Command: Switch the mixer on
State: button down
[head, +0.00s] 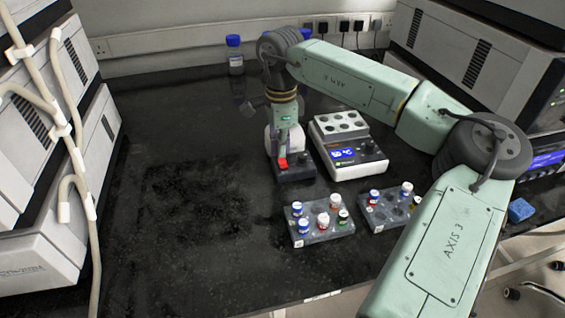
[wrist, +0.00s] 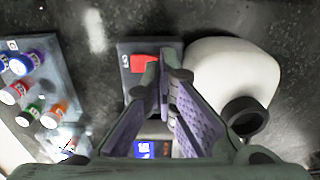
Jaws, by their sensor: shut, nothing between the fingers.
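The mixer has a dark control base (head: 296,174) and a rounded white body (head: 271,141), partly hidden behind my gripper in the head view. A red switch (head: 282,163) sits at the left of the base. In the wrist view the red switch (wrist: 144,62) shows on the dark base, beside the white body (wrist: 220,65) with its black cup (wrist: 245,117). My gripper (wrist: 166,80) is shut and empty, its fingertips over the base right at the edge of the red switch. The head view also shows my gripper (head: 284,150) above the switch. I cannot tell whether they touch.
A white block heater (head: 355,167) with a lit blue display stands just right of the mixer. Two racks of capped vials (head: 322,237) (head: 380,220) stand in front. A blue-capped bottle (head: 235,62) is behind. The bench (head: 190,180) to the left is clear.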

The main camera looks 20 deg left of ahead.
jog(key=shift+f+b, duration=0.35)
jog(key=shift+f, duration=0.25)
jog(key=shift+r, duration=0.1)
jog(key=shift+r+p, duration=1.75)
jog(key=shift+r, duration=0.75)
